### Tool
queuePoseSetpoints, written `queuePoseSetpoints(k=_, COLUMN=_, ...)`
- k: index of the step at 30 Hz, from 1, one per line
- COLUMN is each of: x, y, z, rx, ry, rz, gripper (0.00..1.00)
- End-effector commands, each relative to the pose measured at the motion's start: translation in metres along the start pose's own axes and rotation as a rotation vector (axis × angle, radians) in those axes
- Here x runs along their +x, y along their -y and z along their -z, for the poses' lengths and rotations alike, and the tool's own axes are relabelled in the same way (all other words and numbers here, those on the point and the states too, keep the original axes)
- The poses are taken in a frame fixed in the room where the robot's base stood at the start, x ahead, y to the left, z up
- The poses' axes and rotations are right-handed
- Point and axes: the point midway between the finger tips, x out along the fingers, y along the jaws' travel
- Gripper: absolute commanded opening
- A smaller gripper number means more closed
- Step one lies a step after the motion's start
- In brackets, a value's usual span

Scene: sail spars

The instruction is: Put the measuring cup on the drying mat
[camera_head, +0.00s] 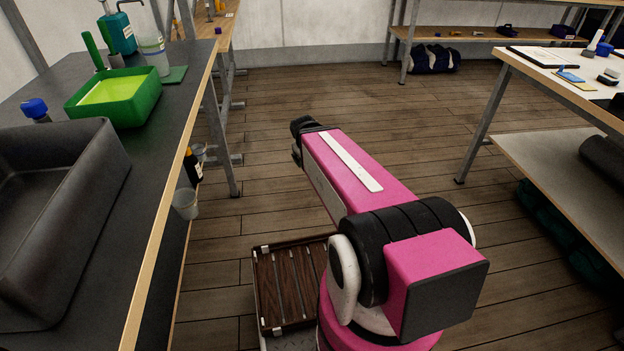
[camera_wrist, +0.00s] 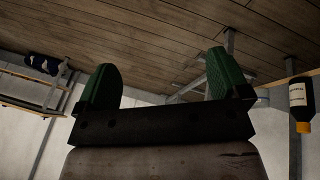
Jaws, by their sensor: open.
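My gripper (camera_wrist: 158,82) shows two green fingers spread wide with nothing between them. In the head view it is hidden beyond the end of my pink arm, over the floor right of the dark counter. A clear cup-like vessel with a pale band (camera_head: 153,52) stands at the back of that counter; I cannot tell if it is the measuring cup. A small flat green mat (camera_head: 174,75) lies beside its base, perhaps the drying mat; I cannot tell if the vessel rests on it. A translucent cup (camera_head: 185,204) is lower, beside the counter edge.
The counter holds a large dark basin (camera_head: 112,165), a green tub (camera_head: 120,97), a blue-capped item (camera_head: 36,109) and a teal bottle (camera_head: 117,34). A dark bottle (camera_head: 193,166) stands below; a yellow-capped bottle (camera_wrist: 302,100) shows in the wrist view. A table (camera_head: 520,66) is right; the floor between is open.

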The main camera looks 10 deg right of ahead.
Motion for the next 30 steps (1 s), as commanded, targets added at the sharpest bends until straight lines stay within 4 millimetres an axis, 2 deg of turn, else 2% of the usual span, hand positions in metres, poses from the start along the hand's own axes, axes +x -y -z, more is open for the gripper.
queuePoseSetpoints(k=1, x=0.004, y=0.010, z=-0.026, rx=0.090, ry=0.080, rz=0.062, gripper=0.94)
queuePoseSetpoints(k=3, x=0.007, y=0.023, z=-0.051, rx=0.197, ry=0.178, rz=0.136, gripper=0.94)
queuePoseSetpoints(k=7, x=0.006, y=0.039, z=-0.077, rx=0.315, ry=0.297, rz=0.219, gripper=0.94)
queuePoseSetpoints(k=11, x=0.005, y=0.044, z=-0.085, rx=0.351, ry=0.335, rz=0.245, gripper=0.94)
queuePoseSetpoints(k=25, x=0.005, y=0.044, z=-0.084, rx=0.348, ry=0.333, rz=0.244, gripper=0.94)
queuePoseSetpoints(k=26, x=0.005, y=0.044, z=-0.084, rx=0.348, ry=0.333, rz=0.244, gripper=0.87)
queuePoseSetpoints(k=30, x=0.005, y=0.044, z=-0.084, rx=0.348, ry=0.332, rz=0.243, gripper=0.43)
